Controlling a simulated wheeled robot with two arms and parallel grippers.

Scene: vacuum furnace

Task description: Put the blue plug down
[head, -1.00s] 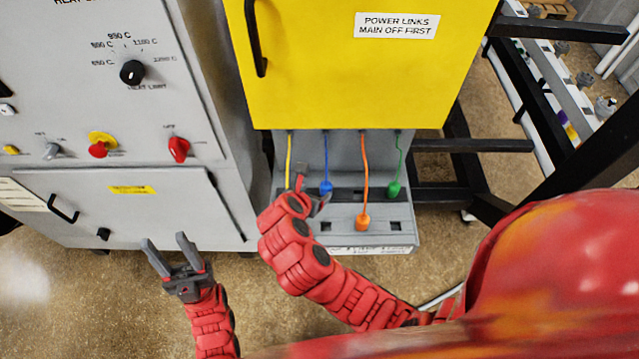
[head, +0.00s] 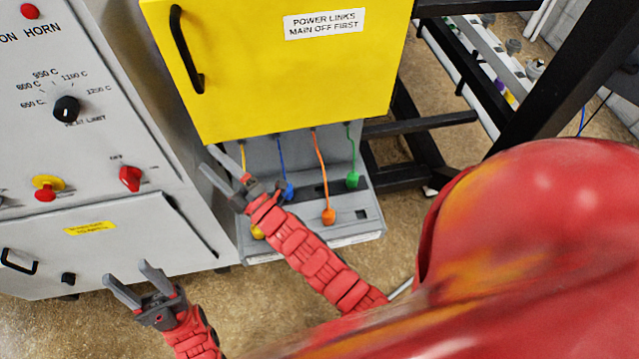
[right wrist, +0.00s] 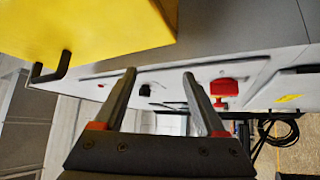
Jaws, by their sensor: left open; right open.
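The blue plug (head: 289,192) hangs on a blue cord (head: 282,155) and is at the dark back strip of the grey socket ledge (head: 368,227) under the yellow cabinet. My right wrist hides part of it, so how it is seated cannot be told. My right gripper (head: 206,157) is open and empty, up and left of the plug, in front of the cabinet's lower left corner. Its open fingers also show in the right wrist view (right wrist: 159,75), with nothing between them. My left gripper (head: 125,272) is open and empty at the lower left, apart from the plug.
A yellow plug (head: 257,232), an orange plug (head: 328,216) and a green plug (head: 352,179) are on the same ledge. The yellow cabinet (head: 290,80) overhangs it. The grey control panel (head: 95,150) stands left. Black frame bars (head: 420,125) are at right.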

